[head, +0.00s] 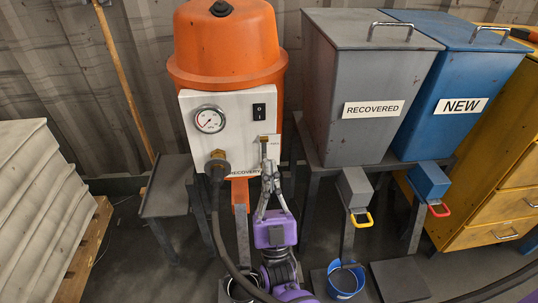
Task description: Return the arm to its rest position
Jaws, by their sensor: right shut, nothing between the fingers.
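My right gripper (265,178) is in the middle of the head view, at the end of my purple arm. Its fingers are closed together and hold nothing. They point up in front of the white panel (238,115) of the orange recovery machine (228,45), and cover part of the panel's lower right. I cannot tell whether the fingertips touch the panel. My left gripper is not in view.
A gauge (209,119), a switch (259,110) and a hose (217,215) are on the panel. Grey RECOVERED (345,85) and blue NEW (455,85) bins stand right. A blue bucket (345,280) is low right. Stacked sacks (40,190) and a side shelf (165,190) stand left.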

